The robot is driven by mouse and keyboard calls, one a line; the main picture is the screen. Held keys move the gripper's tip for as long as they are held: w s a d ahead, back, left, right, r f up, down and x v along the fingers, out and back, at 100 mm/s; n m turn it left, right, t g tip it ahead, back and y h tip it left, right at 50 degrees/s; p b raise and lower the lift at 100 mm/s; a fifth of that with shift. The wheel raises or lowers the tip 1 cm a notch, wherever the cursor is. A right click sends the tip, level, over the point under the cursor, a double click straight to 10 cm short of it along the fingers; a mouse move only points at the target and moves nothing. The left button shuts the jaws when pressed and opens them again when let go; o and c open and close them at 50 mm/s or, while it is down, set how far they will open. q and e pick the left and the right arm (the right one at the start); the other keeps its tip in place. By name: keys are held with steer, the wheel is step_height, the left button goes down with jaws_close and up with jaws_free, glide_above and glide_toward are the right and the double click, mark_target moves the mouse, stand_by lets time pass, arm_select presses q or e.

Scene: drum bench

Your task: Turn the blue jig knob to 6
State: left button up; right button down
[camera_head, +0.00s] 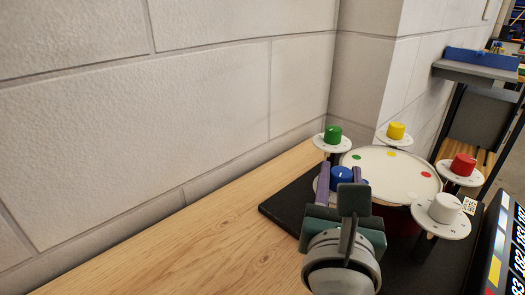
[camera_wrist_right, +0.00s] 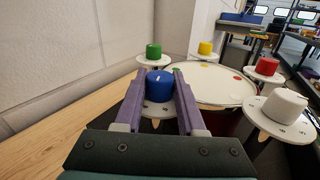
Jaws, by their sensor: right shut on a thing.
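The blue knob (camera_head: 341,175) sits on a white dial plate at the near left of the drum. It also shows in the right wrist view (camera_wrist_right: 159,86), with a pale pointer line on its top. My right gripper (camera_wrist_right: 160,78) has its two purple fingers on either side of the blue knob and is shut on it. In the head view my right gripper (camera_head: 341,178) partly hides the knob and its dial plate. The numbers on the blue dial are too small and covered to read. My left gripper is in neither view.
A green knob (camera_head: 333,134), a yellow knob (camera_head: 396,131), a red knob (camera_head: 463,164) and a white knob (camera_head: 445,208) stand on their dials around the drum (camera_head: 394,165). A screen (camera_head: 508,240) is at the right edge. The wooden bench (camera_head: 190,245) is clear at left, beside a block wall.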

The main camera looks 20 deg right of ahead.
steer(key=shift+m+g+h, duration=0.3)
steer(key=shift+h, duration=0.1)
steer(key=c, duration=0.5)
jaws_free()
